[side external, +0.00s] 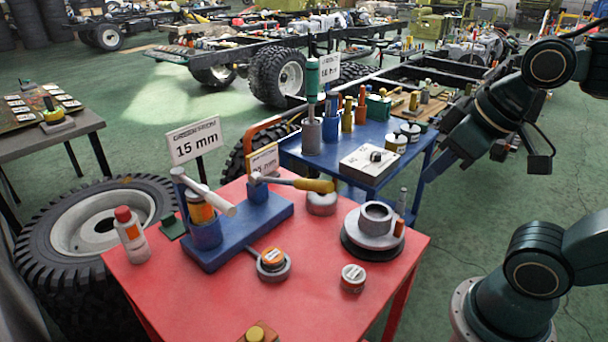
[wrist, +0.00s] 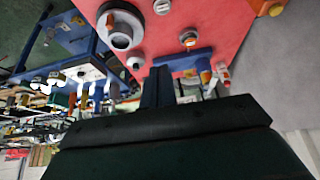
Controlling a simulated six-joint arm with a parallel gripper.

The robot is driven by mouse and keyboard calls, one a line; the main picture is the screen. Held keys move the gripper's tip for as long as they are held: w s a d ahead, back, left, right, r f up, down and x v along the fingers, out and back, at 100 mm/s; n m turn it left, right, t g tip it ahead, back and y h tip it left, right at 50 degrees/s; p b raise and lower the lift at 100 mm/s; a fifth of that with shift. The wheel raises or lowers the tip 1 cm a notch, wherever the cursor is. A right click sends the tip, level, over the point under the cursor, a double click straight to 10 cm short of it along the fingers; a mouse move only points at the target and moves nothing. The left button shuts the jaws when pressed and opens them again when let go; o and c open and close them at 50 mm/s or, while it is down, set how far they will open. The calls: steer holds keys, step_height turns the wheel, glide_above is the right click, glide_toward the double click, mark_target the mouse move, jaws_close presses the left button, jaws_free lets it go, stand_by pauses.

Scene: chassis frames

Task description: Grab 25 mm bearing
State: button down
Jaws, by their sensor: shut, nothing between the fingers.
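A sign reading 15 mm (side external: 195,142) and a yellow sign, seemingly 25 mm (side external: 263,160), stand behind the blue two-cup holder (side external: 225,255). Round parts lie on the red table: a large grey ring on a dark round base (side external: 375,218), a low grey ring (side external: 320,204), an orange-centred ring (side external: 273,265) and a small disc (side external: 353,279). I cannot tell which is the 25 mm bearing. The wrist view also shows the large ring (wrist: 121,36) and the orange-centred ring (wrist: 188,38). My gripper (wrist: 158,88) is shut and empty, apart from the rings.
A hammer with a yellow handle (side external: 315,185) lies across the holder. A bottle with a red cap (side external: 130,235) stands at the table's left. A blue table (side external: 345,142) with tools stands behind. The red table's front middle is mostly clear.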

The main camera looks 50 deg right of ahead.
stand_by(0.3)
steer(key=c, duration=0.6)
jaws_free()
steer(key=w+a+f+n+g, duration=0.2)
steer(key=w+a+n+g, duration=0.15)
steer(key=w+n, duration=1.1)
steer(key=w+a+f+n+g, duration=0.1)
steer(key=w+a+f+n, duration=0.2)
steer(key=w+f, duration=0.3)
steer(key=w+a+f+n+g, duration=0.1)
steer(key=w+a+f+n, duration=0.3)
steer(key=w+f+n, duration=0.1)
steer(key=shift+w+f+n, duration=0.35)
steer(key=shift+w+f, duration=0.4)
steer(key=shift+f, duration=0.1)
